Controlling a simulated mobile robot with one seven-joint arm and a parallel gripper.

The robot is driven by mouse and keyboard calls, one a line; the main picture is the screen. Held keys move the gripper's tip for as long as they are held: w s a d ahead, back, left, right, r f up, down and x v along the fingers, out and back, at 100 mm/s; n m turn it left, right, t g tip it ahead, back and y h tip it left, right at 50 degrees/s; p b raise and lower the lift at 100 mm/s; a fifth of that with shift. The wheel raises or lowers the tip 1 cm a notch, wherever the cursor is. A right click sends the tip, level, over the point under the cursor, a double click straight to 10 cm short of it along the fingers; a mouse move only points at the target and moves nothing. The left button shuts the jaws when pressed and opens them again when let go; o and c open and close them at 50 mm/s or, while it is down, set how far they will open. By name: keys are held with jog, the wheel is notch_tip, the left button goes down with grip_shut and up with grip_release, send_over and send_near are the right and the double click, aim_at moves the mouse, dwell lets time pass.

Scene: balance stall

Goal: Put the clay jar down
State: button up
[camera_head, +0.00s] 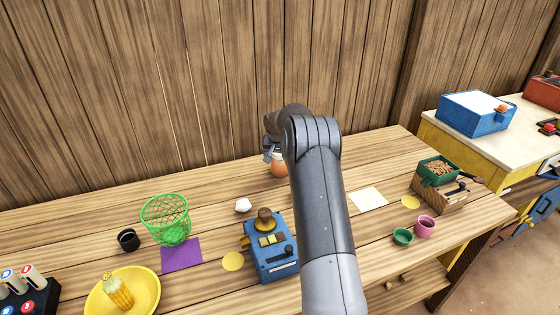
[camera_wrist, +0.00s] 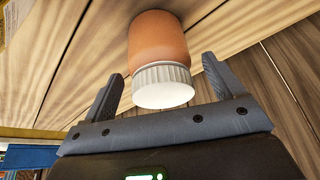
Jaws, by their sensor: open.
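The clay jar (camera_head: 279,166) is orange-brown and stands on the wooden table near the back wall, partly hidden behind my arm in the head view. In the wrist view the jar (camera_wrist: 160,40) shows a ribbed white lid (camera_wrist: 163,85) turned toward my gripper. My gripper (camera_wrist: 164,84) is open, with one finger to each side of the lid and a visible gap on both sides. In the head view my gripper (camera_head: 270,150) is at the jar, mostly hidden by my own wrist.
A blue box with a brown knob (camera_head: 270,255) stands in front of the jar. A white lump (camera_head: 243,205), a green basket (camera_head: 166,219) and a purple square (camera_head: 181,254) lie to the left.

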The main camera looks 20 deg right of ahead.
jog(key=s+a+r+n, duration=0.1)
jog(key=s+a+r, duration=0.4)
jog(key=r, duration=0.5)
jog(key=s+a+r, duration=0.3)
jog(key=s+r, duration=0.5)
jog(key=r, duration=0.2)
jog(key=s+a+r+n+t, duration=0.1)
jog(key=s+a+r, duration=0.2)
jog(key=s, duration=0.4)
jog(key=s+a+r+n, duration=0.1)
jog(key=s+a+r, duration=0.25)
jog(key=s, duration=0.35)
jog(key=s+a+f+n+y, duration=0.1)
jog(key=s+a, duration=0.1)
jog(key=s, duration=1.1)
jog(key=s+a+f+n+y, duration=0.1)
jog(key=s+a+f+n, duration=0.1)
jog(key=s, duration=1.1)
jog(key=shift+a+f+t, duration=0.2)
jog(key=shift+a+t, duration=0.1)
jog(key=shift+a, duration=0.15)
